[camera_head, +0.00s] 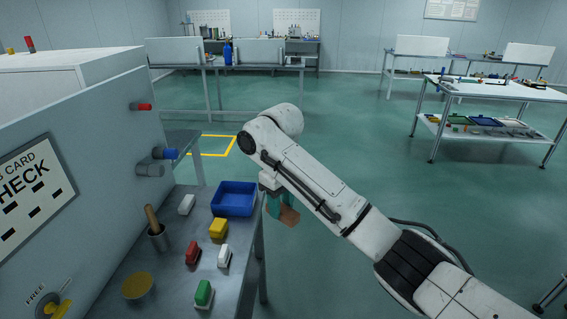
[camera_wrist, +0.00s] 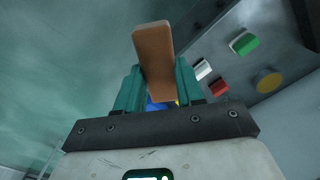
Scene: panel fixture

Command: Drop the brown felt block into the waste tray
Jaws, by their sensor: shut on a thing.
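The brown felt block (camera_wrist: 153,58) is held between the teal fingers of my gripper (camera_wrist: 155,85) in the wrist view. It sticks out past the fingertips and looks slightly tilted. In the head view the block (camera_head: 289,215) shows below my wrist, and my gripper (camera_head: 273,207) is partly hidden behind my arm. The gripper and block are beside the right edge of the bench, to the right of a blue tray (camera_head: 234,199). The tray looks empty; no label shows on it. In the wrist view a bit of blue (camera_wrist: 155,106) shows behind the block.
The bench (camera_head: 180,291) carries several small blocks: white (camera_head: 186,204), yellow (camera_head: 218,228), red (camera_head: 193,252) and green (camera_head: 203,293). Pegs jut from the panel. Open floor lies right.

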